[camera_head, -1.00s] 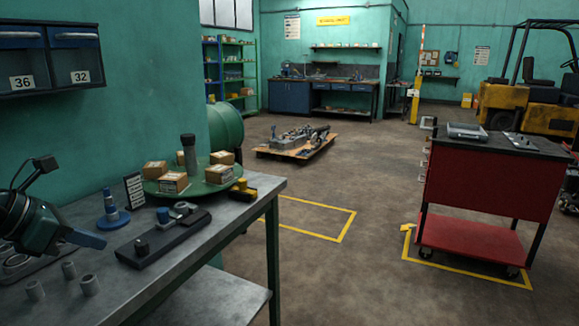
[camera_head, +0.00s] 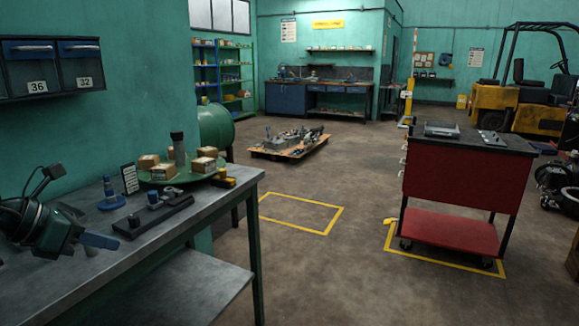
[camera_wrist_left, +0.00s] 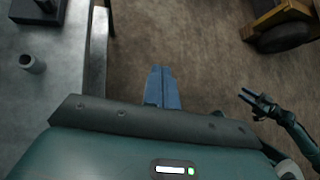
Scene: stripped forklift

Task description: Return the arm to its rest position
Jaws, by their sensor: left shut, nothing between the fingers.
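My left gripper (camera_head: 100,241) is at the lower left of the head view, with its blue fingers together and nothing between them. In the left wrist view its fingers (camera_wrist_left: 162,88) show against the brown floor, just right of the edge of the steel bench (camera_wrist_left: 60,110). My right gripper (camera_wrist_left: 258,100) shows small and dark at the right of the left wrist view, over the floor.
The steel bench (camera_head: 205,225) bears a green round tray (camera_head: 152,181) with small boxes, a dark fixture (camera_head: 155,215) and a blue stand (camera_head: 111,196). A red cart (camera_head: 460,190) stands at right. The floor between is mostly clear.

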